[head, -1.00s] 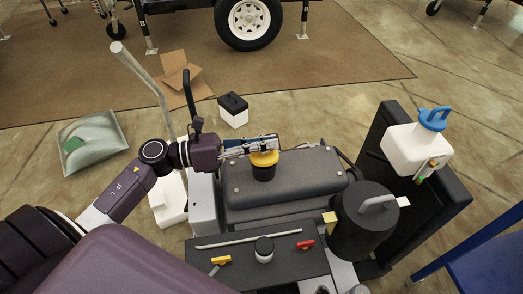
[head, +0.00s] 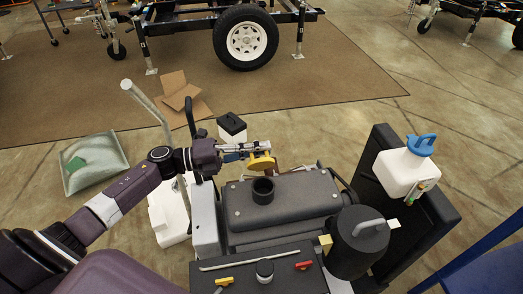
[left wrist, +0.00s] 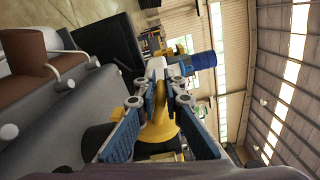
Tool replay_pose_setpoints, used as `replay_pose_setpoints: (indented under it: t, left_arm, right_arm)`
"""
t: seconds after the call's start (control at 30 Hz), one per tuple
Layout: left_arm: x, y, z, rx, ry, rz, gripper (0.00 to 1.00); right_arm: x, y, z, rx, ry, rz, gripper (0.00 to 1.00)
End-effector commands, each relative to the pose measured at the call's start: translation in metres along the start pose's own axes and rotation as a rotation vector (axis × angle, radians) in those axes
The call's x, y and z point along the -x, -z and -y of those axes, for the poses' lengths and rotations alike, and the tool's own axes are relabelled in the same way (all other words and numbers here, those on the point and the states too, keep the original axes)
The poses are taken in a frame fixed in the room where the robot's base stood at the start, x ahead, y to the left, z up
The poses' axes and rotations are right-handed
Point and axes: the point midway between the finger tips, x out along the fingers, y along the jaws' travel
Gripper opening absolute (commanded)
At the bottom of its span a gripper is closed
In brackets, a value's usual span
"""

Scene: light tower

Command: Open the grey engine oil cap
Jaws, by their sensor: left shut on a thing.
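My left gripper (head: 258,150) comes in from the left and is shut on a yellow round cap (head: 262,163), tilted nearly on edge. The cap is clear of the black filler neck (head: 263,190) on top of the grey engine cover (head: 305,193); the neck stands open below it. In the left wrist view the left gripper (left wrist: 158,85) has its fingers closed on the yellow cap (left wrist: 160,130). The cap I see held is yellow, not grey. My right gripper is not in view.
A front panel (head: 235,274) carries a pale rod, a round knob (head: 265,270), a yellow lever and a red lever (head: 303,265). A black cylinder (head: 358,240) with a handle and a white jug (head: 403,175) with a blue top stand right.

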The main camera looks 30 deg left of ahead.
Motion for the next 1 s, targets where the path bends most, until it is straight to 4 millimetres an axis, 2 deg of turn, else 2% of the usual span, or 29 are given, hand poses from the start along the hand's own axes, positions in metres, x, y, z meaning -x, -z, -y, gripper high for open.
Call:
replay_pose_setpoints:
  t: [0.2, 0.5, 0.8, 1.0]
  left_arm:
    - [-0.001, -0.011, -0.007, 0.207, 0.003, -0.004, 0.0]
    - [0.0, -0.024, -0.021, 0.459, 0.004, -0.001, 0.0]
    - [-0.001, -0.03, -0.029, 0.62, 0.006, 0.001, 0.0]
    - [0.0, -0.032, -0.033, 0.668, 0.005, 0.001, 0.0]
  right_arm:
    - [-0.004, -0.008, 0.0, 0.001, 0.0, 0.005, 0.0]
    - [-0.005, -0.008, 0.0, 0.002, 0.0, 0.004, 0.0]
    - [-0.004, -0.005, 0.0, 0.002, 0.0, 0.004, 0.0]
    - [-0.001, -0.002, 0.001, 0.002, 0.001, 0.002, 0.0]
